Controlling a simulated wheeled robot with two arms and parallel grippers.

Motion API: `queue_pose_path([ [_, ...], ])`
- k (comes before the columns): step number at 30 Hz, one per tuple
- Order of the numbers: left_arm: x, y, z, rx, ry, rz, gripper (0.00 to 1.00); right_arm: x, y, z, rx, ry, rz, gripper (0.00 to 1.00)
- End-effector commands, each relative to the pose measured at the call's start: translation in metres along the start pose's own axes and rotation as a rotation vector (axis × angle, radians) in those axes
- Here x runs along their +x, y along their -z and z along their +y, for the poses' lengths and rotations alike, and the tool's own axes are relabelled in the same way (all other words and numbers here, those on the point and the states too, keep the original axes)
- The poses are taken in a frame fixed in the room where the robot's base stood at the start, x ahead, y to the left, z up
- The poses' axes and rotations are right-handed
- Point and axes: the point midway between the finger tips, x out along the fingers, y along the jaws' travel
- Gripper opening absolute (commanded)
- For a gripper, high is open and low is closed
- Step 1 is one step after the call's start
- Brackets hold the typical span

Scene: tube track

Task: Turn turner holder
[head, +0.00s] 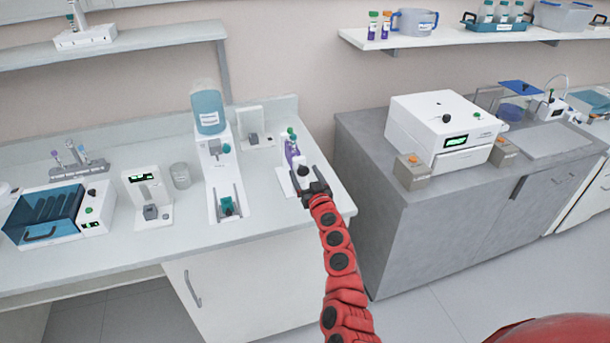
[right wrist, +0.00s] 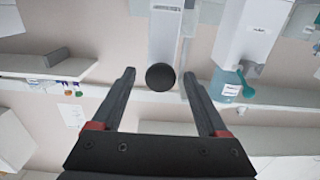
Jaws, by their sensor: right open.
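The turner holder is a white stand (head: 285,182) near the right end of the white counter. A purple tube with a green cap (head: 291,148) is at its back, and a black round knob (head: 303,171) is at its front. My right gripper (head: 307,181) is at the stand's front, with its fingers pointing toward the knob. In the right wrist view, my right gripper (right wrist: 160,84) is open, with the black knob (right wrist: 160,76) between the two fingers and a visible gap on each side. My left gripper is not in view.
A dispenser with a blue bottle (head: 209,112) stands left of the holder. A small white device (head: 255,128) is behind it. A grey cabinet (head: 390,220) with a white machine (head: 445,125) stands to the right across a gap. A shelf (head: 450,38) hangs above.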

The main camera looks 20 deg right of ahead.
Motion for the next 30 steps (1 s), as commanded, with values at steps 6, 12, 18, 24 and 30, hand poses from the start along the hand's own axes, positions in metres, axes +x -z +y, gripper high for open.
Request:
queue_pose_path([
  [6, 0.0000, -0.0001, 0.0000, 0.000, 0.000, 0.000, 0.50, -0.0001, -0.0002, -0.0004, 0.000, 0.001, 0.000, 0.53],
  [12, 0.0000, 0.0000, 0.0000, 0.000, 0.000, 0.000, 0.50, -0.0002, -0.0003, -0.0005, 0.000, 0.001, -0.001, 0.17],
  [18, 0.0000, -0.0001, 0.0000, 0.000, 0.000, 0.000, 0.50, -0.0002, -0.0003, -0.0004, 0.000, 0.001, -0.001, 0.00],
  [24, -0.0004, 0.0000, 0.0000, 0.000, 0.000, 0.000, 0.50, -0.0002, -0.0004, -0.0005, 0.013, 0.001, -0.001, 0.00],
  [30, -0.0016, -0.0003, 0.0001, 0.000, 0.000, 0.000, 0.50, -0.0002, -0.0007, -0.0009, 0.059, 0.002, -0.001, 0.00],
])
